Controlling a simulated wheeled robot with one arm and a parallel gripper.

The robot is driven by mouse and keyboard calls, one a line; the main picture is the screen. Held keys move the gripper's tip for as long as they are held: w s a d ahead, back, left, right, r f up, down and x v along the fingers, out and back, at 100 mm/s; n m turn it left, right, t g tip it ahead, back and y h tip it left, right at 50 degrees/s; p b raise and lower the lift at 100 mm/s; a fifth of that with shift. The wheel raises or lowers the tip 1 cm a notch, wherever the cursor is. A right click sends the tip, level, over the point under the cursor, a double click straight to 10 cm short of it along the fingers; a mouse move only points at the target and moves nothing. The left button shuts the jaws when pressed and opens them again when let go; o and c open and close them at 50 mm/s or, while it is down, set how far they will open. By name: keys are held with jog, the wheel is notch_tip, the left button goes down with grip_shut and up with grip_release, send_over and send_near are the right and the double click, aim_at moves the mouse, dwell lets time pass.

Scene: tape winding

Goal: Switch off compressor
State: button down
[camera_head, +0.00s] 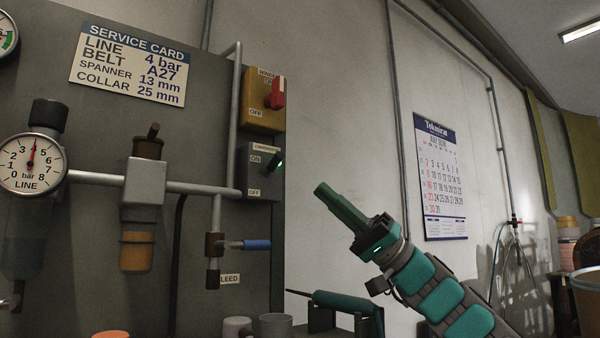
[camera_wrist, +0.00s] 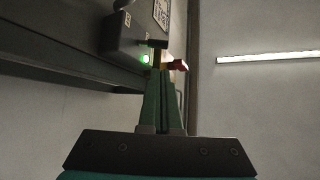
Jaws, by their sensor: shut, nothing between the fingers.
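The compressor switch box (camera_head: 262,172) is grey, on the right edge of the panel in the head view, with ON above and OFF below. Its small dark lever (camera_head: 275,158) is near the ON label, and a green light glows beside it. The wrist view shows the box (camera_wrist: 125,38) at upper left, its black lever (camera_wrist: 157,44) and the lit green lamp (camera_wrist: 145,59). My gripper (camera_head: 321,190) is shut and empty, its green fingers pointing up and left, right of the box and apart from it. The fingertips (camera_wrist: 161,72) appear just below the lever in the wrist view.
A yellow WINDER box (camera_head: 262,112) with a red handle (camera_head: 276,93) sits directly above. A pipe (camera_head: 205,188) and a blue-handled valve (camera_head: 256,245) are left and below. A teal tool (camera_head: 345,301) lies below my gripper. Bare wall is behind it.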

aim_at(280, 161)
jog(key=p+x, duration=0.1)
jog(key=x, duration=0.8)
jog(key=shift+a+r, duration=0.2)
jog(key=shift+a, duration=0.1)
jog(key=shift+s+d+f+b, duration=0.1)
jog(key=shift+s+f+b, duration=0.1)
jog(key=shift+f+b, duration=0.2)
jog(key=shift+s+d+f+b, duration=0.15)
jog(key=shift+f+b, duration=0.15)
jog(key=shift+f, duration=0.2)
jog(key=b+v, duration=0.1)
jog(key=v, duration=0.6)
jog(key=shift+d+f, duration=0.25)
